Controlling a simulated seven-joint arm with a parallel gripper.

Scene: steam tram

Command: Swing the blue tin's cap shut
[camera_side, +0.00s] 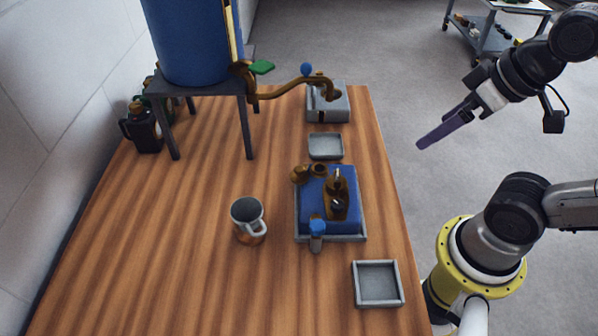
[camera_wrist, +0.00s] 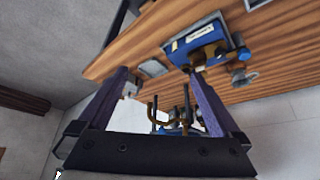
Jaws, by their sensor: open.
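The blue tin (camera_side: 312,205) sits in a shallow grey tray near the table's right edge. A brass piece that looks like the cap (camera_side: 299,174) sticks out to the left of the mouth, apparently swung open. My gripper (camera_side: 421,145) is up in the air to the right of the table, well clear of the tin. In the wrist view its two purple fingers (camera_wrist: 158,72) are wide apart with nothing between them.
A brass fitting (camera_side: 336,203) and a blue-topped lever (camera_side: 317,230) are at the tin. A grey mug (camera_side: 248,215) stands left of it. A blue tank (camera_side: 190,40) with a brass spout (camera_side: 290,88) rises behind. An empty tray (camera_side: 378,284) lies in front.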

